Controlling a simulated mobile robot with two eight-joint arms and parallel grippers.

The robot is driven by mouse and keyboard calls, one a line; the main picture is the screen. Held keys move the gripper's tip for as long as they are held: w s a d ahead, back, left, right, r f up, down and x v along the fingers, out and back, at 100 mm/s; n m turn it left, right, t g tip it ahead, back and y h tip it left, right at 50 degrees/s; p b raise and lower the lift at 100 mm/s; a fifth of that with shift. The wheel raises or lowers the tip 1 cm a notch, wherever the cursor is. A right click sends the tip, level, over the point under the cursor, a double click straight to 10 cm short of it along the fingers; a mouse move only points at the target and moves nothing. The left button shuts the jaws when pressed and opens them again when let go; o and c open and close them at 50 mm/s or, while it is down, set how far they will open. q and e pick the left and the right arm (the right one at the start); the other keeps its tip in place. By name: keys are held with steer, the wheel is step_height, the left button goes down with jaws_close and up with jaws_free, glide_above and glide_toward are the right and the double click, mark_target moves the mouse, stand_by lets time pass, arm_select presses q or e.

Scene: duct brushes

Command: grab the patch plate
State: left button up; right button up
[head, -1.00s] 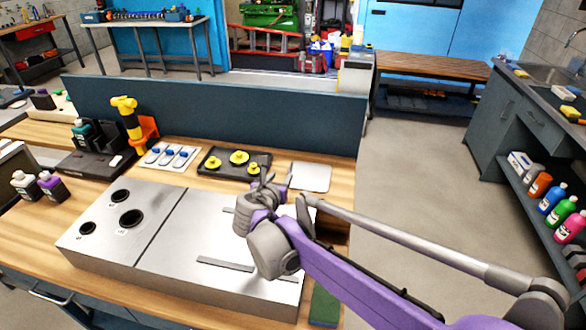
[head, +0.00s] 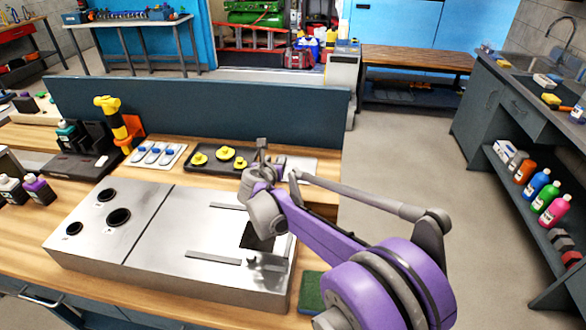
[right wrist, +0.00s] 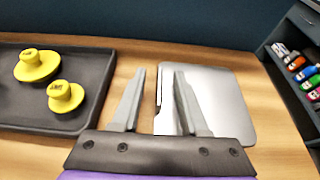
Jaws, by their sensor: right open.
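The patch plate, a flat silver-grey plate (head: 306,164), lies on the wooden bench to the right of a black tray; my right gripper partly hides it in the head view. In the right wrist view the plate (right wrist: 228,105) shows beyond and to the right of the fingers. My right gripper (head: 262,150) is open, and its two fingers (right wrist: 158,98) point at the plate's left part. The right finger overlaps the plate and the left finger is over bare wood. I cannot tell whether the fingers touch it. My left gripper is out of view.
The black tray (right wrist: 30,112) with yellow knobbed pieces (head: 226,153) is left of the gripper. A blue-grey panel (head: 200,112) stands behind. A metal box (head: 110,262) with round holes and a dark square opening is in front.

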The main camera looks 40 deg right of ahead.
jaws_close()
stand_by(1.4)
